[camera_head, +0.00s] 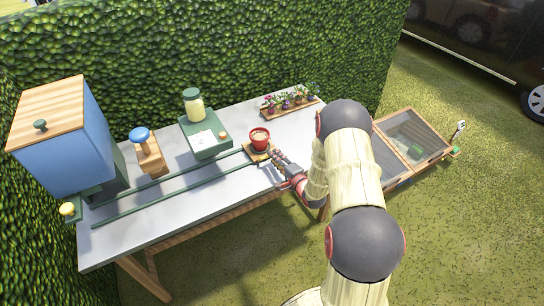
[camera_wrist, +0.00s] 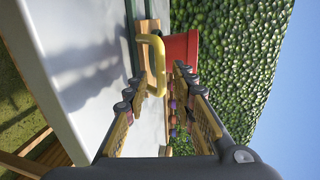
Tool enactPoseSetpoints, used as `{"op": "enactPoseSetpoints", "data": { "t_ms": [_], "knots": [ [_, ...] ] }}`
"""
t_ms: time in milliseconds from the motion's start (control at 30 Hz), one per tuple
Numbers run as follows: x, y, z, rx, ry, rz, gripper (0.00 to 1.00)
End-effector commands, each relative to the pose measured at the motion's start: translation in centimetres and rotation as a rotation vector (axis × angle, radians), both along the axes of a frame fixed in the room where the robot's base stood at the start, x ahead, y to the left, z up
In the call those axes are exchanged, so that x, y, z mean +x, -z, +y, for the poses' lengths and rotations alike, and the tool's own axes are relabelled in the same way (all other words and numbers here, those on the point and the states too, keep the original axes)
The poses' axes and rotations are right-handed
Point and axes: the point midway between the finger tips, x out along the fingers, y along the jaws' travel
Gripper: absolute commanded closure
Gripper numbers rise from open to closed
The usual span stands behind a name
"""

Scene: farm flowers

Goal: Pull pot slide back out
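The pot slide (camera_head: 251,157) is a small wooden plate at the right end of two green rails (camera_head: 168,193) on the table. A red pot (camera_head: 260,139) filled with light brown soil stands upright on it. In the wrist view the slide's yellow handle (camera_wrist: 159,60) stands in front of the red pot (camera_wrist: 181,48). My gripper (camera_head: 280,160) is at the slide's right side. In the wrist view my gripper (camera_wrist: 155,82) has its fingers apart, with the handle in the gap or just ahead of it. I cannot tell whether they touch.
A blue hopper (camera_head: 65,140) stands at the rails' left end. A wooden block with a blue knob (camera_head: 140,134) and a green stand with a jar (camera_head: 194,105) are behind the rails. A flower tray (camera_head: 290,107) is at the back right. The table front is clear.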

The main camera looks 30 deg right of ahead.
Motion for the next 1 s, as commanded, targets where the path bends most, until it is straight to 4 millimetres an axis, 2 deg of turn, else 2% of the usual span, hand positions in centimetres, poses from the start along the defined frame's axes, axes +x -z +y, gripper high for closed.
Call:
{"op": "enactPoseSetpoints", "data": {
  "t_ms": [33,200,400,600,1000],
  "knots": [
    [-1.2,-0.3,-0.1,0.001,0.003,0.000,0.74],
    [-4.6,-0.9,-0.2,0.000,0.003,0.001,0.74],
    [-7.4,-1.5,-0.2,0.000,0.004,0.001,0.74],
    [-8.4,-1.7,-0.1,0.000,0.001,0.002,0.74],
    [-8.4,-1.7,-0.1,0.000,0.001,0.001,0.74]
  ]
}}
